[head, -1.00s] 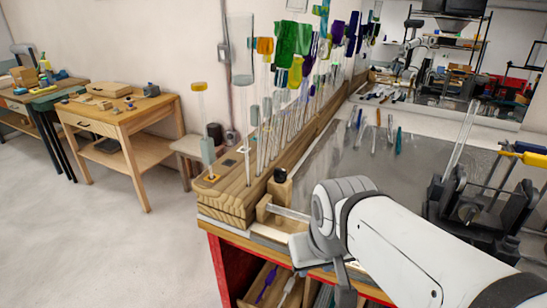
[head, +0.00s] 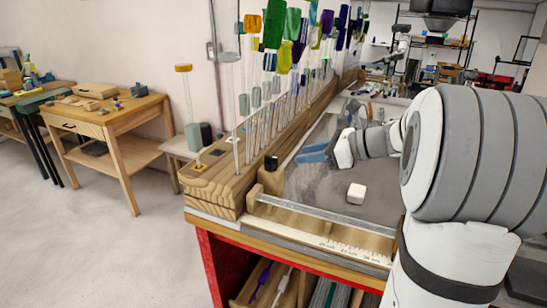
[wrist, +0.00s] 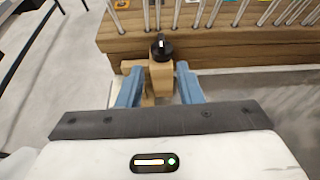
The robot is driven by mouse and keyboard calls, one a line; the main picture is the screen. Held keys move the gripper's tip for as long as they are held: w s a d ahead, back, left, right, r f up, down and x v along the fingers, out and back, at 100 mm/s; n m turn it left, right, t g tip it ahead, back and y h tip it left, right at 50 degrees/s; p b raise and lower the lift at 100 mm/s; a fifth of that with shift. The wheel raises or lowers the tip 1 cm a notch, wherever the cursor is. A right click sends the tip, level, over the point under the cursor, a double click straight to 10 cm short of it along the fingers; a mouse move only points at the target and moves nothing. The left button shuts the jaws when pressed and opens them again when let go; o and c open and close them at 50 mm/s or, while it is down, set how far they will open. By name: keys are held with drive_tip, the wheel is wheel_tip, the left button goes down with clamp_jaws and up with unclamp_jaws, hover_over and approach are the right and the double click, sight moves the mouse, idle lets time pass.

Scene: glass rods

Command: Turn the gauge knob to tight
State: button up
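The gauge knob is a small black knob (head: 271,162) on top of a wooden block at the left end of the gauge (head: 318,224). In the wrist view the knob (wrist: 162,47) has a pale mark on it and stands just beyond my fingertips, between their lines. My gripper (wrist: 158,70) has two blue fingers spread apart with nothing between them; the wooden block shows in the gap. In the head view my gripper (head: 313,153) is to the right of the knob, apart from it. Which setting the knob points to cannot be read.
A wooden rack (head: 230,175) with several upright glass rods stands just behind the knob. A small white block (head: 357,193) lies on the grey worktop. A wooden side table (head: 110,122) stands to the left, with open floor between.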

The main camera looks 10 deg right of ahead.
sight(277, 158)
drive_tip(key=x, duration=0.7)
drive_tip(key=shift+w+a+p, duration=0.2)
drive_tip(key=shift+w+p, duration=0.05)
drive_tip(key=shift+p, duration=0.15)
drive_tip(key=shift+c, duration=0.3)
clamp_jaws()
